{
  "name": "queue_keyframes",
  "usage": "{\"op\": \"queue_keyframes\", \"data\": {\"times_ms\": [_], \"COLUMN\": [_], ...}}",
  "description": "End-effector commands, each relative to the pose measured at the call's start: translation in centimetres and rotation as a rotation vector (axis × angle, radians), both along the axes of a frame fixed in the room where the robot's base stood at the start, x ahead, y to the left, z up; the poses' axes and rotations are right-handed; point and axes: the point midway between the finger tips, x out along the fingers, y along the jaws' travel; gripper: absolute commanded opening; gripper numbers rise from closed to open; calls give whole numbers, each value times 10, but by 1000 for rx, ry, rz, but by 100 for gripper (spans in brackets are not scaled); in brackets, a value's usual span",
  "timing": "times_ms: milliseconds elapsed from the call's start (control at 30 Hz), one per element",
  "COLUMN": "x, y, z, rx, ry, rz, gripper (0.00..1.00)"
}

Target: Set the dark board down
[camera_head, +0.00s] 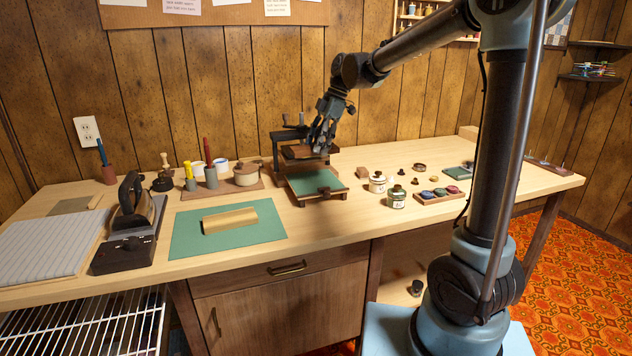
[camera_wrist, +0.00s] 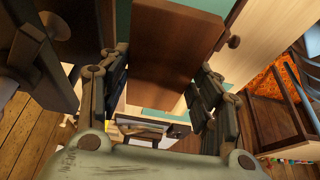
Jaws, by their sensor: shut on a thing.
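My gripper (camera_head: 321,143) is over the small dark wooden press (camera_head: 277,150) with a green bed (camera_head: 316,181). In the wrist view my gripper (camera_wrist: 160,85) has a finger on each side of a flat dark brown board (camera_wrist: 172,48) and is shut on it. The board also shows in the head view (camera_head: 297,151), above the back of the green bed. The fingers partly hide it there, and I cannot tell whether it touches the press.
A green mat (camera_head: 190,240) with a tan roll (camera_head: 230,219) lies left of the press. Two jars (camera_head: 397,198) and a tray of colour pots (camera_head: 438,196) stand right of it. Clear worktop lies at front right.

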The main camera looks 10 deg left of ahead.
Motion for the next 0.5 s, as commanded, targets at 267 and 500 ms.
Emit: {"op": "queue_keyframes", "data": {"times_ms": [267,500], "x": [-1,-2], "y": [3,3], "z": [-18,-52], "rx": [0,0], "ry": [0,0], "rz": [3,4], "gripper": [32,32]}}
